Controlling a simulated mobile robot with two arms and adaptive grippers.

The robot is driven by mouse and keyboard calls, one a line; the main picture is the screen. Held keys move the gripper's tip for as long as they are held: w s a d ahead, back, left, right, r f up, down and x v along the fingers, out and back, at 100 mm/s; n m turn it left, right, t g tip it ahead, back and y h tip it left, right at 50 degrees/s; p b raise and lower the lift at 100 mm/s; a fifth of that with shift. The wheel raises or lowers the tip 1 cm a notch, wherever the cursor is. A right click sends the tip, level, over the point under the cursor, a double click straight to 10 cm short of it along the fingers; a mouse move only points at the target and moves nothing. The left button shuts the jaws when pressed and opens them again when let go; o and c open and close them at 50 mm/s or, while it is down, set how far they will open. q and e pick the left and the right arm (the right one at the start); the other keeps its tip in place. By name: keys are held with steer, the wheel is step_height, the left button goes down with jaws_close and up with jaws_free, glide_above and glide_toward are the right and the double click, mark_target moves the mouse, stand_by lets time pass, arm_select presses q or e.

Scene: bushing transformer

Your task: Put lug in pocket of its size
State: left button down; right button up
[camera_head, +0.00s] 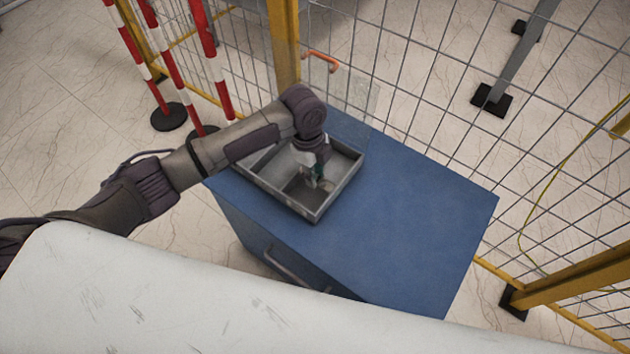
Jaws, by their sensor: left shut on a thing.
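A grey metal tray (318,213) with raised walls and compartments sits on top of a blue cabinet. My left arm reaches in from the left, and my left gripper (316,180) points down inside the tray, over its front right compartment. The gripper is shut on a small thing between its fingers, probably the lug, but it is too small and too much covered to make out. The tray's back left part is partly hidden by my arm. The pocket sizes cannot be told. My right gripper is not in view.
The blue cabinet top (420,225) is clear to the right of the tray. A yellow-framed wire mesh fence (440,90) stands behind it. Red and white posts (170,60) stand at the back left. A pale, scuffed surface (150,300) fills the lower left foreground.

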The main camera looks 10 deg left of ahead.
arm_select(q)
steer(key=shift+f, duration=1.9)
steer(key=shift+f, duration=0.2)
steer(key=c, duration=0.9)
jaws_free()
steer(key=shift+c, duration=0.2)
steer(key=shift+r, duration=0.25)
steer(key=r, duration=0.4)
steer(key=a+r, duration=0.1)
steer(key=r, duration=0.3)
steer(key=r+p, duration=0.1)
steer(key=r, duration=0.2)
steer(key=shift+w+a+r, duration=0.15)
steer(key=shift+a+r, duration=0.05)
steer(key=shift+r, duration=0.2)
